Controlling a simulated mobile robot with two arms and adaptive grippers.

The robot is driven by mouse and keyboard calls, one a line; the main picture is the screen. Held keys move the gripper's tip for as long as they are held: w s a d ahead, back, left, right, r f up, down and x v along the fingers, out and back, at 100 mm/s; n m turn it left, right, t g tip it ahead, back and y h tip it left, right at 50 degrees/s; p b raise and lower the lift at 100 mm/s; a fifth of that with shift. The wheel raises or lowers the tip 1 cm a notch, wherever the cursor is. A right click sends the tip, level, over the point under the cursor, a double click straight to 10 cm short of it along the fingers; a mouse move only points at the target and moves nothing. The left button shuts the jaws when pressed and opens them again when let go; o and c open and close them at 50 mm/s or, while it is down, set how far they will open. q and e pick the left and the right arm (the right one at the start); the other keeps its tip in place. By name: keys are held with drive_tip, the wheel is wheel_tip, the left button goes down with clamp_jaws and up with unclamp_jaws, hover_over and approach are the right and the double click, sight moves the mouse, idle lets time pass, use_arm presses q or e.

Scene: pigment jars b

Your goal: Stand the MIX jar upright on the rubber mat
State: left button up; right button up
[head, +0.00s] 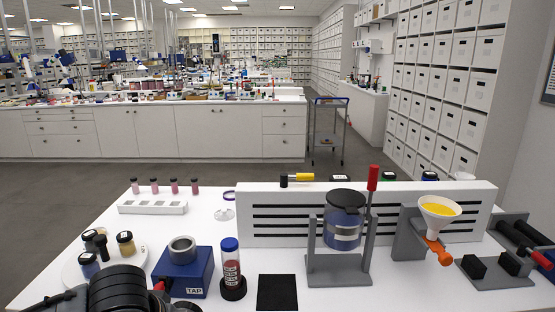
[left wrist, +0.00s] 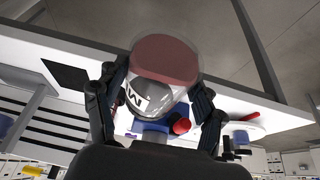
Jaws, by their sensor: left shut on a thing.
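My left gripper (left wrist: 158,100) is shut on a clear jar (left wrist: 165,62) with dull red contents and a white label. The label's visible letter looks like an M; the rest is hidden. The jar sits between the two dark fingers, and its exact tilt is hard to tell. In the head view only the dark end of my left arm shows at the bottom left, and the held jar is hidden. The black rubber mat (head: 277,292) lies bare at the table's front; it also shows in the left wrist view (left wrist: 65,73). My right gripper is not in view.
The blue TAP device (head: 183,272) and a blue-lidded tube (head: 231,265) stand left of the mat. A grey stand (head: 338,270) with a dark-lidded jar stands to its right. A slotted white panel (head: 262,197) rises behind. Small jars stand on a white disc (head: 75,275) at left.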

use_arm(q)
drive_tip(key=shift+r+p, duration=0.85)
drive_tip(key=shift+r, duration=0.5)
drive_tip(key=shift+r+p, duration=1.2)
drive_tip(key=shift+r, duration=1.5)
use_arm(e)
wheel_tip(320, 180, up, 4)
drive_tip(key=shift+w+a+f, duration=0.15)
use_arm(q)
drive_tip(key=shift+f, duration=0.1)
wheel_tip(320, 180, down, 4)
drive_tip(key=shift+f, duration=0.1)
